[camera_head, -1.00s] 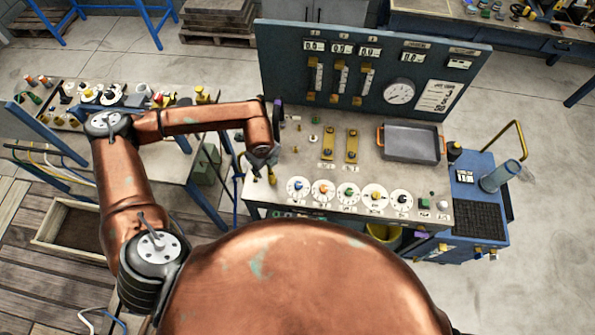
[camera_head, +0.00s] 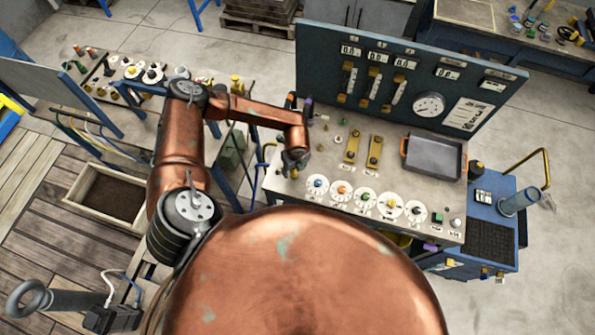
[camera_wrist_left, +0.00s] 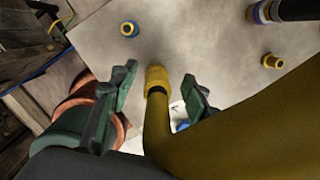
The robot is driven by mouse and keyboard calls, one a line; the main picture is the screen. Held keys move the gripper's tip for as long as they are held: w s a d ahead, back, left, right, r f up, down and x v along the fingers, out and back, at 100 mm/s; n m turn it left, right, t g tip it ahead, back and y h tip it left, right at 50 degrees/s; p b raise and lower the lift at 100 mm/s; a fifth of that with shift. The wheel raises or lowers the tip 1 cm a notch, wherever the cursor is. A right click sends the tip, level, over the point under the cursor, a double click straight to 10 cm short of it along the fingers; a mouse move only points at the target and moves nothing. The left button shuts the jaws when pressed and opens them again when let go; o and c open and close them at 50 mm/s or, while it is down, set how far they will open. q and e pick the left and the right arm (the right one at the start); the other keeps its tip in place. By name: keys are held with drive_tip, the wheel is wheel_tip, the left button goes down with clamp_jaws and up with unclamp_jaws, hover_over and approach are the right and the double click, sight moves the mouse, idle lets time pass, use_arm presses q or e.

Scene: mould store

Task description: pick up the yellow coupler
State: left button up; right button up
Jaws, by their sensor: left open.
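A yellow coupler (camera_wrist_left: 157,76) sits at the end of a curved yellow hose or pipe (camera_wrist_left: 152,120) in the left wrist view. My left gripper (camera_wrist_left: 158,84) is open, with one green finger on each side of the coupler. A gap shows on both sides, and I cannot tell the height difference. In the head view my left gripper (camera_head: 294,164) is over the left end of the console bench (camera_head: 330,165). There it hides the coupler, and a yellow curve (camera_head: 268,153) shows beside it. My right gripper is not in view.
In the wrist view, small yellow fittings stand at upper left (camera_wrist_left: 129,29) and right (camera_wrist_left: 272,61). Dials (camera_head: 365,200) line the bench front. A grey tray (camera_head: 433,157) and a gauge panel (camera_head: 400,85) stand behind. A cluttered side table (camera_head: 125,90) is at left.

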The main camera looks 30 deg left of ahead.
use_arm(q)
clamp_jaws()
idle(0.5)
drive_tip(key=shift+w, duration=0.1)
